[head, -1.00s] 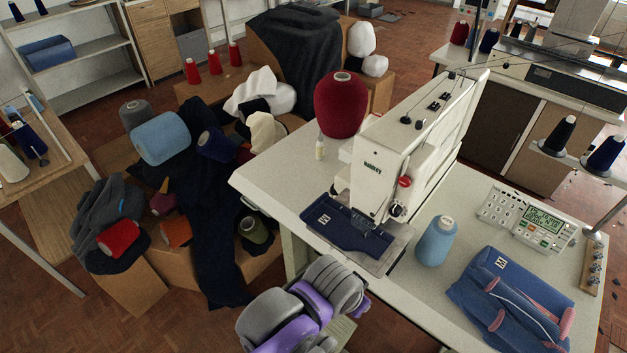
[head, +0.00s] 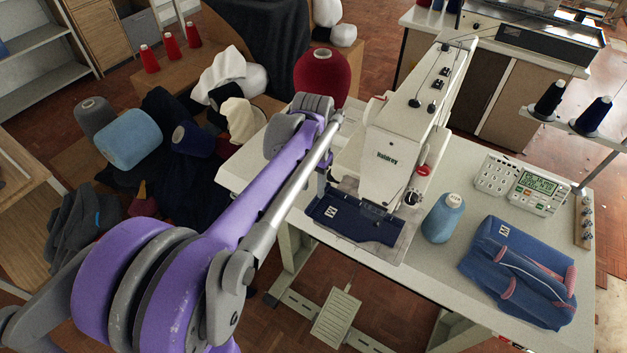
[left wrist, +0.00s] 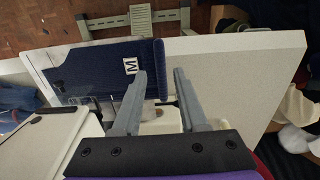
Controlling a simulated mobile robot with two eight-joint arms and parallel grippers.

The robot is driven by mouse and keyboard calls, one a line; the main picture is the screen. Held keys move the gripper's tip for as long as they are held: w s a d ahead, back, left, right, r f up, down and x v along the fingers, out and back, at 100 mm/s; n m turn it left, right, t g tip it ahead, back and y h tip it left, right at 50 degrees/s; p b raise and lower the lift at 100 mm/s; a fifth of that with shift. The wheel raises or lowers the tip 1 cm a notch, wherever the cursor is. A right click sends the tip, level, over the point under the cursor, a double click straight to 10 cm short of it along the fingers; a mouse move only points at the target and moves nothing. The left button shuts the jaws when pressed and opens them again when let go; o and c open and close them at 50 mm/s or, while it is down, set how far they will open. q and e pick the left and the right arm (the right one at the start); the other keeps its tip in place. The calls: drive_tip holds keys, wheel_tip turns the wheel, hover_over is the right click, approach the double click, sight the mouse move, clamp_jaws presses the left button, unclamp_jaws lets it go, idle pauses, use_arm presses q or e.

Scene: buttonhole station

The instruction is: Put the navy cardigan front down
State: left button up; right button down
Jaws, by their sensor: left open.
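The navy cardigan front (head: 352,218) lies flat on the sewing machine's bed, under the machine head (head: 392,165), with a white size label on it. In the left wrist view the navy cardigan front (left wrist: 100,72) shows its "M" label and a ribbed strip along its right edge. My left gripper (left wrist: 160,72) is open, with one finger on each side of that ribbed edge in the picture. I cannot tell whether the fingers touch the cloth. In the head view my left arm reaches over to the machine's left side, and the fingers are mostly hidden. My right gripper is not in view.
A light blue yarn cone (head: 442,217) stands right of the machine. A folded blue garment (head: 518,270) and a control panel (head: 522,184) lie further right on the white table (head: 420,282). A red cone (head: 322,78) stands at the table's back left. Cones and cloth crowd the left.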

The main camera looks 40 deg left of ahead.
sight(313, 202)
use_arm(q)
wheel_tip(313, 202, down, 3)
drive_tip(key=shift+s+f+b, duration=0.1)
drive_tip(key=shift+f+b, duration=0.1)
drive_tip(key=shift+b, duration=0.5)
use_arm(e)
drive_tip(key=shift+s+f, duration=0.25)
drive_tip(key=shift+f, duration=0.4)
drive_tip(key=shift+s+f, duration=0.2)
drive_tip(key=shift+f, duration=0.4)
use_arm(q)
drive_tip(key=shift+r+p, duration=0.15)
drive_tip(key=shift+p, duration=0.65)
drive_tip(key=shift+w+f, duration=0.25)
drive_tip(key=shift+f, duration=0.05)
drive_tip(key=shift+s, duration=0.15)
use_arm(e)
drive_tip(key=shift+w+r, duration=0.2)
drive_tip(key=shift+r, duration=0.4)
use_arm(q)
drive_tip(key=shift+f+b, duration=0.1)
drive_tip(key=shift+b, duration=0.2)
drive_tip(key=shift+f+b, duration=0.45)
drive_tip(key=shift+f, duration=0.35)
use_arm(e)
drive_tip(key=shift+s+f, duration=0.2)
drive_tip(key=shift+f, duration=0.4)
